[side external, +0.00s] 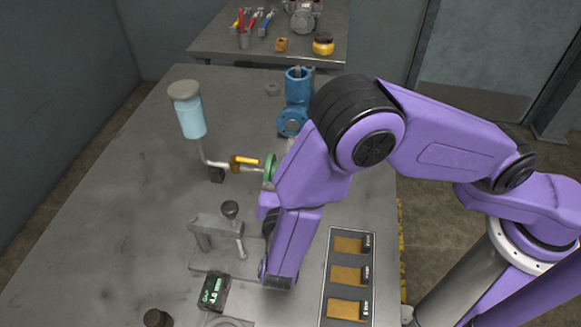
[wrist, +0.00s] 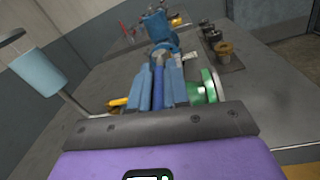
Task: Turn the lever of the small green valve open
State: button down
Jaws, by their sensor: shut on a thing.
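The green valve shows as a green disc (side external: 269,170) just left of my arm in the side view. In the wrist view the green valve body (wrist: 210,86) is close to the right of my fingers. My gripper (wrist: 160,84) has blue fingers shut on a dark blue bar (wrist: 158,78), seen between them. I cannot tell whether this bar is the green valve's lever. My fingers are hidden behind my arm in the side view.
A light blue canister (side external: 190,115) stands at the pipe's left end. A larger blue valve (side external: 296,95) stands behind. A grey clamp stand (side external: 216,228), a small display (side external: 214,292) and a tray with yellow pads (side external: 348,275) are in front. The table's left side is clear.

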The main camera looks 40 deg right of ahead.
jog(key=shift+s+d+n+t+y, duration=0.2)
jog(key=shift+d+n+t+y, duration=0.65)
jog(key=shift+n+y, duration=1.55)
jog(key=shift+s+d+n+t+y, duration=0.3)
jog(key=shift+d+n+y, duration=1.05)
jog(key=shift+y, duration=1.9)
jog(key=shift+s+d+n+t+y, duration=0.15)
jog(key=shift+d+n+t+y, duration=0.7)
jog(key=shift+n+y, duration=1.55)
jog(key=shift+w+d+n+g+y, duration=0.1)
jog(key=shift+d+n+g+y, duration=0.25)
jog(key=shift+y, duration=0.55)
jog(key=shift+w+d+n+g+y, duration=0.2)
jog(key=shift+n+g+y, duration=0.25)
jog(key=shift+y, duration=0.4)
jog(key=shift+w+d+n+g+y, duration=0.1)
jog(key=shift+d+n+g+y, duration=0.3)
jog(key=shift+y, duration=0.5)
jog(key=shift+n+y, duration=0.25)
jog(key=shift+y, duration=0.15)
jog(key=c, duration=1.1)
grip_release()
jog(key=shift+d, duration=0.1)
